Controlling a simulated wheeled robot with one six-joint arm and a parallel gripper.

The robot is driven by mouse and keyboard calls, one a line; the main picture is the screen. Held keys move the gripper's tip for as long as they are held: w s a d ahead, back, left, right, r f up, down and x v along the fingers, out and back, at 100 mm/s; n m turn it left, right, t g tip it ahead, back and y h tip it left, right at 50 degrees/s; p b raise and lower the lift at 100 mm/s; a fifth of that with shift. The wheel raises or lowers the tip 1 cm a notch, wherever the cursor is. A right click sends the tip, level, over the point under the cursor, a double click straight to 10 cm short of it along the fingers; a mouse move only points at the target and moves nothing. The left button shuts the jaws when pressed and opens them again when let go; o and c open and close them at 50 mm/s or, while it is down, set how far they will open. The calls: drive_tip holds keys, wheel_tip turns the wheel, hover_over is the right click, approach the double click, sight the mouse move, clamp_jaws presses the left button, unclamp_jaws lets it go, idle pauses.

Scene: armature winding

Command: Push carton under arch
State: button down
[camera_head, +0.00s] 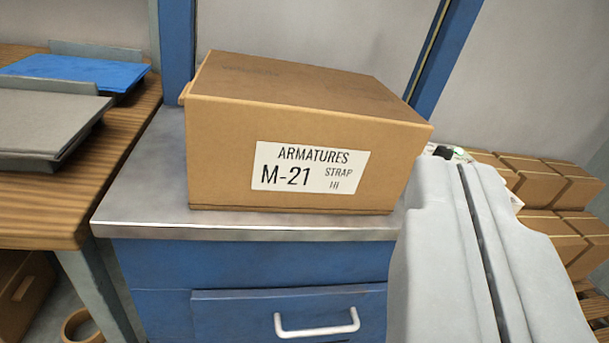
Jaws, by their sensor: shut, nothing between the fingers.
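A brown carton (290,120) with a white label reading "ARMATURES M-21 STRAP" sits upright on the grey metal top (145,195) of a blue cabinet. Its labelled face is towards me. Behind it stand two blue uprights, a left one (178,45) and a slanted right one (440,50), which look like the arch's legs; any crosspiece is out of view. My gripper (462,172), pale grey, is shut and empty at the right. It overlaps the carton's lower right edge in the picture; I cannot tell whether it touches.
A wooden bench (110,165) with grey trays (45,120) and a blue tray (80,72) stands at the left. The blue cabinet has a drawer with a white handle (317,325). Several small cartons (535,180) are stacked at the right. A tape roll (80,325) lies low at the left.

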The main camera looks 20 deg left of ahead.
drive_tip(key=w+f+n+g+y, duration=0.2)
drive_tip(key=w+f+y, duration=0.1)
drive_tip(key=w+f, duration=0.3)
drive_tip(key=n+g+y, duration=0.1)
drive_tip(key=g+y, duration=0.1)
drive_tip(key=y, duration=0.2)
approach(302, 150)
drive_tip(key=w+f, duration=0.3)
drive_tip(key=shift+w+a+f, duration=0.1)
drive_tip(key=shift+w+f, duration=0.25)
drive_tip(key=shift+x, duration=6.7)
drive_tip(key=shift+w+a, duration=0.1)
drive_tip(key=shift+a, duration=0.2)
drive_tip(key=shift+w+a+r, duration=0.15)
drive_tip(key=shift+w+r, duration=0.2)
drive_tip(key=shift+r, duration=0.05)
drive_tip(key=shift+w+d, duration=0.4)
drive_tip(key=shift+d, duration=0.4)
drive_tip(key=shift+w+d+m+t+h, duration=0.3)
drive_tip(key=shift+w+d, duration=1.55)
drive_tip(key=shift+d, duration=0.85)
drive_tip(key=shift+w+d+m+t+h, duration=0.25)
drive_tip(key=shift+w+d+m+h, duration=0.15)
drive_tip(key=shift+w+d, duration=1.9)
drive_tip(key=shift+w+d+m+t+h, duration=0.35)
drive_tip(key=shift+w+d, duration=1.1)
drive_tip(key=shift+d, duration=1.65)
